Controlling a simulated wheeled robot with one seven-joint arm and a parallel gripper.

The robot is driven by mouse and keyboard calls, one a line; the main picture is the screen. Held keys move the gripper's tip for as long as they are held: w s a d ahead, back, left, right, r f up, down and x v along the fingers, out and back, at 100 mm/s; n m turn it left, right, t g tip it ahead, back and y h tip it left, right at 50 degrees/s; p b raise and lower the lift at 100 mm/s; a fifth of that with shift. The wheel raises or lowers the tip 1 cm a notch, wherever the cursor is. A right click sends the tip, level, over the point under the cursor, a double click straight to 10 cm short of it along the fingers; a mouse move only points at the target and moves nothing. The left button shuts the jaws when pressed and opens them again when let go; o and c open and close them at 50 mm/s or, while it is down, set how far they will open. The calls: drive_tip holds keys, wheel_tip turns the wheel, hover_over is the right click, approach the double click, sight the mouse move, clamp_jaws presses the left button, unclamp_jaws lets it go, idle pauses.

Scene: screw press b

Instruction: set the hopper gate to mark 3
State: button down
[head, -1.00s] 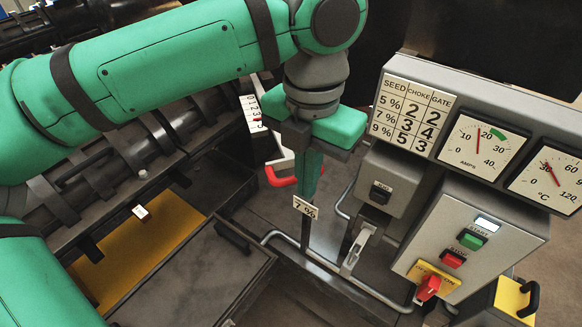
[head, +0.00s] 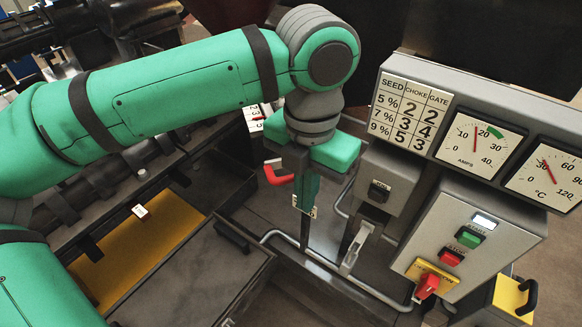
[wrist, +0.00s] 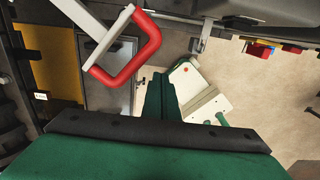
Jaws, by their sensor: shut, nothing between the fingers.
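A red U-shaped handle (head: 279,177) on a pale arm shows left of my gripper (head: 305,207). It also shows in the wrist view (wrist: 152,44), beyond and left of the fingertips. A white numbered scale (head: 256,121) with a red mark sits behind my wrist. Its upper part is hidden, and I cannot read the setting. My gripper is shut and empty, pointing down. Its green fingers also show in the wrist view (wrist: 160,82), apart from the handle. I cannot tell for certain that the red handle moves the hopper gate.
A settings plate (head: 412,118) lists seed, choke and gate numbers. Two dials and a button box (head: 453,245) stand right. A small card (head: 297,203) on a post is mostly covered by my fingers. A grey lever (head: 355,247) stands near. A dark lidded box (head: 195,278) lies front left.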

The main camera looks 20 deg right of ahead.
drive_tip(key=shift+w, duration=0.15)
drive_tip(key=shift+w, duration=0.35)
